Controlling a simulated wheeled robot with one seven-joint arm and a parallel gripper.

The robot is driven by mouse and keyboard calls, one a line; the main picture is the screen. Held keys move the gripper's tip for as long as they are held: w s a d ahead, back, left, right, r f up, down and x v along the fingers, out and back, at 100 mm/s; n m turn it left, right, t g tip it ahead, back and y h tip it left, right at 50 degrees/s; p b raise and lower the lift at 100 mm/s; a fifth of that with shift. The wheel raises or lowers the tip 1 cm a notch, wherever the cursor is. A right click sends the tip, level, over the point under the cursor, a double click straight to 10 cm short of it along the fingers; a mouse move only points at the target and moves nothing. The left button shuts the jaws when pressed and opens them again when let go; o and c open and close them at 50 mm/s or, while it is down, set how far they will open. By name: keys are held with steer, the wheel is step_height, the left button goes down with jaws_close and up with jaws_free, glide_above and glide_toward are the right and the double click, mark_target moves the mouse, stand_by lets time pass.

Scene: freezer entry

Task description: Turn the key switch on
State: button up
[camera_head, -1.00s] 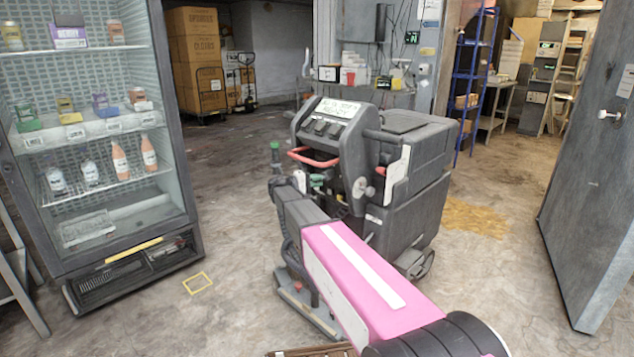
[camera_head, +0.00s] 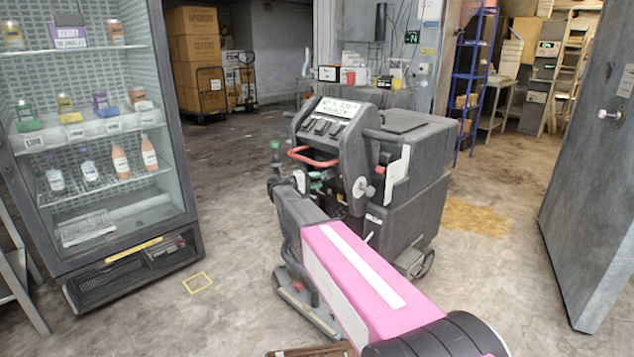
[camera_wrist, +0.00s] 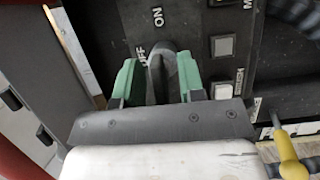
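The key switch (camera_wrist: 166,62) shows in the wrist view as a dark grey knob on a black panel, with "OFF" beside its upper end and "ON" above it. Its exact setting is hard to read. My gripper (camera_wrist: 158,68) has its green fingers apart, one on each side of the knob. A gap shows between the left finger and the knob; the right finger is close to it, and contact is unclear. In the head view my gripper (camera_head: 317,182) reaches into the front of the grey floor machine (camera_head: 405,215), where the switch is hidden.
Square buttons (camera_wrist: 222,46) sit right of the knob, and a yellow-ended cable (camera_wrist: 283,147) is at lower right. A glass-door fridge (camera_head: 120,220) stands left and a grey door (camera_head: 590,200) right. The floor between fridge and machine is mostly clear.

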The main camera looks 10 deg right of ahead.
steer(key=v, duration=1)
steer(key=shift+a, duration=0.25)
steer(key=s+d+f+g+y, duration=0.2)
steer(key=s+d+f+y, duration=0.2)
steer(key=s+d+f, duration=0.3)
steer(key=s+d+f+g+y, duration=0.1)
steer(key=s+d+f+y, duration=0.25)
steer(key=s+f, duration=0.45)
steer(key=s+f+m+g+y, duration=0.1)
steer(key=s+f+y, duration=0.4)
steer(key=s+y, duration=0.5)
steer(key=s+m, duration=0.1)
steer(key=s, duration=0.8)
steer(key=shift+m, duration=0.3)
